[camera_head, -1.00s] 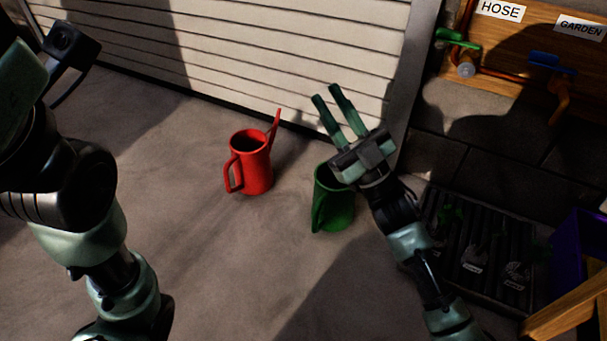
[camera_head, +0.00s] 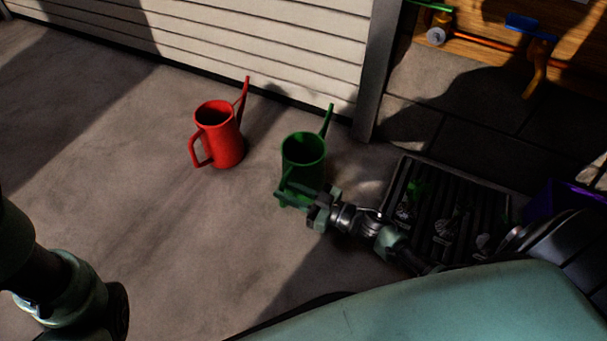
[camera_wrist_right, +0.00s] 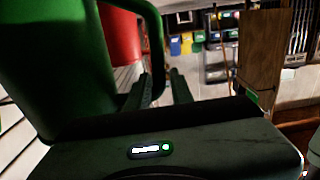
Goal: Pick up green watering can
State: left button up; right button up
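The green watering can (camera_head: 303,150) stands upright on the concrete floor, its spout pointing up and back. My right gripper (camera_head: 290,193) is low at the can's near side, by its handle, with the fingers partly blending into the can. In the right wrist view the green can (camera_wrist_right: 50,60) fills the left side, and its handle (camera_wrist_right: 156,45) runs down between my two fingers (camera_wrist_right: 163,88). The fingers stand apart, and a firm grip on the handle does not show. My left arm shows at the lower left, with its gripper out of view.
A red watering can (camera_head: 219,137) stands to the left of the green one. A black ribbed tray (camera_head: 395,187) lies to the right. A white shutter door (camera_head: 270,45) closes off the back. Open floor lies left and in front.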

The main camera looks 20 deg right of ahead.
jog(key=shift+x, duration=0.9)
grip_shut()
jog(key=shift+r, duration=0.1)
dwell(0.6)
